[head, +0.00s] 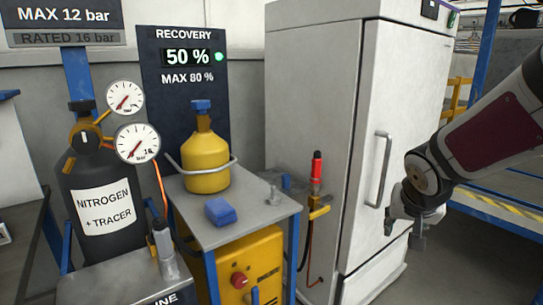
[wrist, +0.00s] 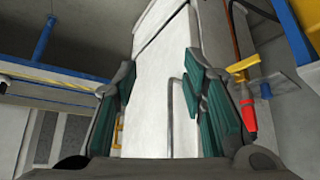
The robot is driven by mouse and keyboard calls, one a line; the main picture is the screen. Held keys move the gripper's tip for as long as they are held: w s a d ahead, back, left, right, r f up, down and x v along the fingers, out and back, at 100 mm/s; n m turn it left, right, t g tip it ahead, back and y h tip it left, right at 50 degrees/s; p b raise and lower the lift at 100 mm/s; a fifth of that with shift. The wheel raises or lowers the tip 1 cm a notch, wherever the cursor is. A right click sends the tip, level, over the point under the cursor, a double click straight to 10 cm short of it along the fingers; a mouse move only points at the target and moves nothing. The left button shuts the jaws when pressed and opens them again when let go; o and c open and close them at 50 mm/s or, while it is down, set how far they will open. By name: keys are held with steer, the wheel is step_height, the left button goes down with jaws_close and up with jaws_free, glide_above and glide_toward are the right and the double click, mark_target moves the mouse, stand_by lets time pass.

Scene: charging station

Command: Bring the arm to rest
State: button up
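My arm (head: 490,135) reaches in from the right edge of the head view, bent down at the wrist. My gripper (head: 404,228) is at its end, in front of the white cabinet's lower door and right of the door handle (head: 383,165). In the wrist view my gripper (wrist: 160,95) shows two teal-padded fingers standing wide apart with nothing between them. The white cabinet (wrist: 150,75) is seen beyond the gap. I cannot tell the exact distance from the fingers to the door.
The tall white cabinet (head: 330,100) is shut. A grey cart (head: 258,225) holds a yellow cylinder (head: 205,160) and a blue block (head: 220,211). A black nitrogen cylinder (head: 95,205) stands left. A blue rack (head: 510,190) is behind my arm.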

steer(key=s+a+r+n+g+y, duration=0.1)
steer(key=s+a+g, duration=0.15)
steer(key=s, duration=0.85)
steer(key=s+a+r+n+g+y, duration=0.15)
steer(key=s+a, duration=0.25)
steer(key=s, duration=0.8)
steer(key=s+a+n+g, duration=0.2)
steer(key=s+a, duration=0.1)
steer(key=s, duration=0.8)
step_height(320, 180, up, 24)
steer(key=t+p, duration=0.3)
steer(key=p, duration=2)
steer(key=shift+d+r+t, duration=0.25)
steer(key=shift+d+t, duration=0.05)
steer(key=shift+a, duration=0.1)
